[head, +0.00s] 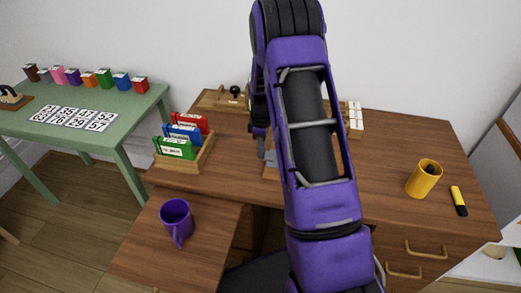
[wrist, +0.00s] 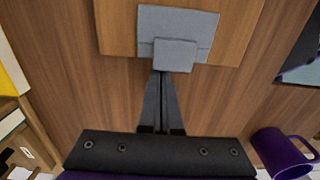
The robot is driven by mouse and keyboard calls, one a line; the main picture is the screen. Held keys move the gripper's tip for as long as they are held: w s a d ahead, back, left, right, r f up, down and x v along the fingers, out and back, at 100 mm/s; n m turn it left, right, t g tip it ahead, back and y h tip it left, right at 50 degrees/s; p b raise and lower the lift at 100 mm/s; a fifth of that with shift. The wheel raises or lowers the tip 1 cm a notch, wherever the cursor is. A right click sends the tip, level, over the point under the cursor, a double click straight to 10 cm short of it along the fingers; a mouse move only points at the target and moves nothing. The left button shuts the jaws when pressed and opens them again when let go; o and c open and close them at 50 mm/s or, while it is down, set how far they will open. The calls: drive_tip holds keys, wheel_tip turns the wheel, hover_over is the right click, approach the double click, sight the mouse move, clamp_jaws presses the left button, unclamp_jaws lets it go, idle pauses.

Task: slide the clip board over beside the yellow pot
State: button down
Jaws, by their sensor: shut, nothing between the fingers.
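The clip board is a light wooden board (wrist: 233,40) with a grey metal clip (wrist: 178,22) at its near end in the wrist view. In the head view, only a small piece of it (head: 270,172) shows left of my arm; the rest is hidden. My gripper (wrist: 163,76) is shut and empty, low over the desk, its fingertips at the clip's near edge. I cannot tell whether they touch it. The yellow pot (head: 423,180) stands upright on the right part of the desk, well right of the board.
A yellow marker (head: 458,201) lies right of the pot. A wooden box of coloured cards (head: 184,152) and a purple mug (head: 177,221) are on the left. A block with white tiles (head: 355,122) stands at the back. Desk between my arm and the pot looks clear.

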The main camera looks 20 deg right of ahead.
drive_tip(key=s+d, duration=0.3)
drive_tip(key=d, duration=0.2)
drive_tip(key=s+d, duration=0.4)
drive_tip(key=d, duration=0.1)
drive_tip(key=s+d, duration=0.3)
drive_tip(key=d, duration=0.2)
drive_tip(key=shift+s+d, duration=0.15)
drive_tip(key=a, duration=0.1)
drive_tip(key=w+a, duration=0.2)
drive_tip(key=a, duration=0.1)
drive_tip(key=shift+w+b, duration=0.25)
drive_tip(key=shift+b, duration=0.05)
wheel_tip(320, 180, up, 10)
drive_tip(key=p, duration=0.1)
drive_tip(key=shift+d, duration=0.3)
